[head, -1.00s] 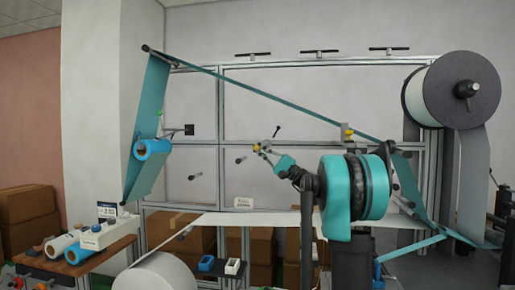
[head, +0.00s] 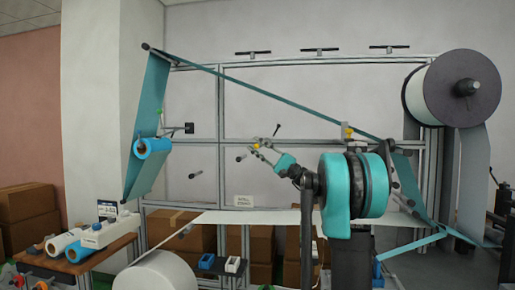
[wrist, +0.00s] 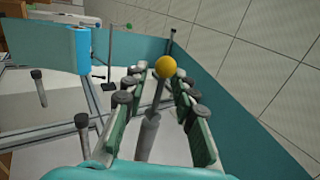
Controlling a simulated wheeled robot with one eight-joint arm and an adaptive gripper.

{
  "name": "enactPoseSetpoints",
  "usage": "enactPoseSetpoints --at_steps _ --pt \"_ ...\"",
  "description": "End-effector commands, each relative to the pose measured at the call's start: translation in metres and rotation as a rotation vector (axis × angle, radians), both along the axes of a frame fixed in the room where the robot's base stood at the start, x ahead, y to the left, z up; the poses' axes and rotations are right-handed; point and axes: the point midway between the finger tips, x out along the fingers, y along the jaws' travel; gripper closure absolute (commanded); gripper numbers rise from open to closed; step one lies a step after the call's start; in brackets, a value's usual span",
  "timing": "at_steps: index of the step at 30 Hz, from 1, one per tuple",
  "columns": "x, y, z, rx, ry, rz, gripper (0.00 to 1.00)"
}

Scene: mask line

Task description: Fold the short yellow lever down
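The short yellow lever is a grey shaft with a yellow ball tip (wrist: 165,67). In the wrist view it stands between the two fingers of my open gripper (wrist: 158,82), with a gap on each side. In the head view the yellow tip (head: 256,146) is small and lies by the fingertips of my gripper (head: 260,148). The lever's base is hidden there. My gripper holds nothing.
Dark pegs stick out of the frame, one (head: 277,130) just above my gripper and one (head: 241,159) to its left. A teal web (head: 270,98) runs diagonally above. A blue roll (head: 153,147) hangs at left. Another yellow part (head: 348,132) sits on the frame at right.

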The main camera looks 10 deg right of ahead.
Motion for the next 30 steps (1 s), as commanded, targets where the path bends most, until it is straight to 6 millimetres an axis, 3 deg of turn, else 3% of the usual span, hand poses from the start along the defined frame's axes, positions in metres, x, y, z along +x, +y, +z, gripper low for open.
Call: enactPoseSetpoints --at_steps 5,19,30 --pt "-0.003 -0.012 -0.007 0.000 0.000 -0.004 0.73" --pt "-0.025 -0.081 -0.057 0.000 -0.001 -0.003 0.73" --pt "-0.030 -0.095 -0.067 0.000 0.000 0.000 0.73"
